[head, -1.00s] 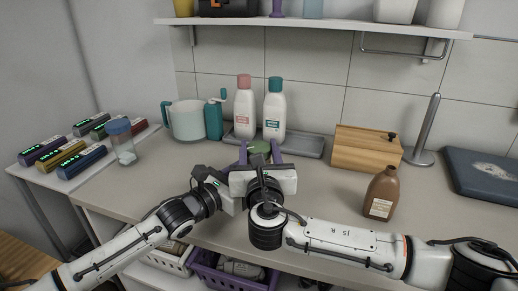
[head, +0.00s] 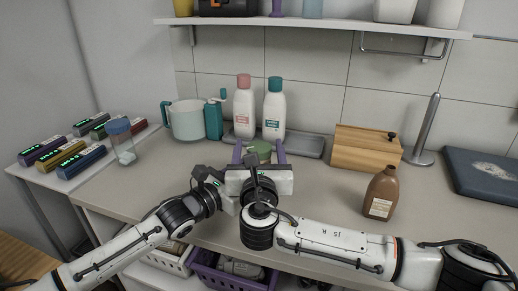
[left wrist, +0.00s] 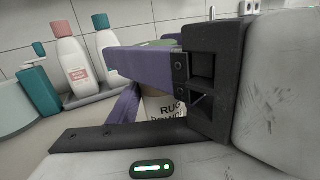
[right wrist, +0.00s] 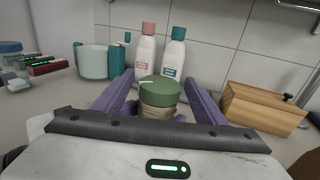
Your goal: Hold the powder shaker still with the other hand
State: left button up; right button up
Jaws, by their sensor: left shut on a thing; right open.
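The powder shaker (head: 259,150) is an upright jar with a green lid on the counter. Part of its label, "RUG", shows in the left wrist view (left wrist: 165,108). My right gripper (head: 259,152) is open, its two purple fingers on either side of the shaker with gaps between, clearest in the right wrist view (right wrist: 160,98). My left gripper (head: 230,193) reaches in low from the left and is shut on the shaker; its fingertips are mostly hidden behind my right gripper.
A white bottle with pink cap (head: 244,105) and one with teal cap (head: 274,108) stand behind on a grey tray (head: 308,145). A wooden box (head: 365,150) and brown bottle (head: 381,192) are to the right.

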jog(key=shift+s, duration=0.1)
jog(key=s, duration=1.2)
jog(key=shift+w, duration=0.15)
